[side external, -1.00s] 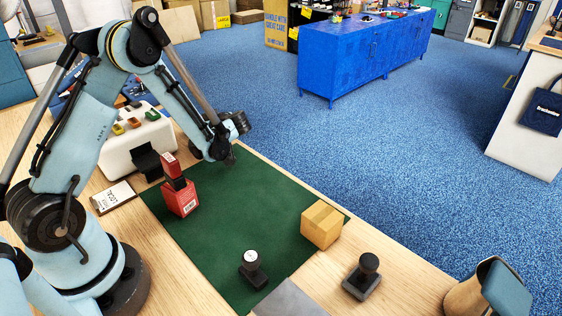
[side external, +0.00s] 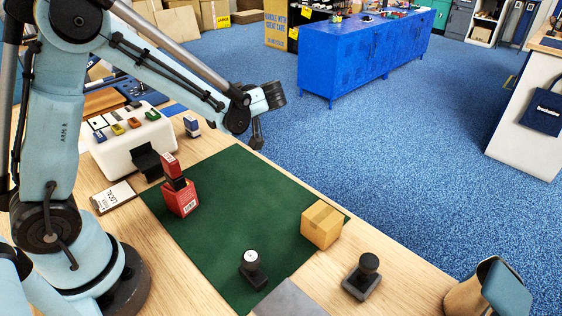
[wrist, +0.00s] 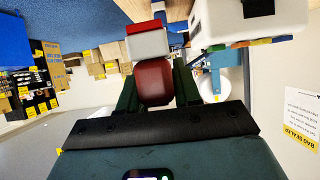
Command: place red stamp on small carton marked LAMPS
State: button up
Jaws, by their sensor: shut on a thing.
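My gripper is high beyond the far edge of the green mat (side external: 240,175) in the side view, at the end of the raised arm. In the wrist view my gripper (wrist: 155,82) is shut on a red stamp (wrist: 154,83), with a red handle between its fingers, a pale body and a red end. The stamp cannot be made out in the side view. A small brown carton (side external: 320,225) sits on the mat's right corner, well apart from my gripper; no LAMPS marking is readable on it.
A red box with a black-and-red top (side external: 180,196), a round-topped black stamp (side external: 253,270) and a dark knobbed stamp (side external: 363,277) stand nearer the camera. A blue-and-white stamp (side external: 192,126) stands beside the white case (side external: 125,145). The mat's middle is clear.

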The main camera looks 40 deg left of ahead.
jog(key=w+d+r+m+t+h, duration=0.25)
jog(key=d+m+t, duration=0.45)
jog(key=d, duration=0.9)
jog(key=m+t+h, duration=0.4)
jog(key=m+h, duration=0.1)
jog(key=m, duration=0.2)
send_over(325, 209)
jog(key=shift+f, duration=3.15)
jog(key=shift+f, duration=0.1)
jog(key=o, duration=1.1)
jog(key=shift+c, duration=0.2)
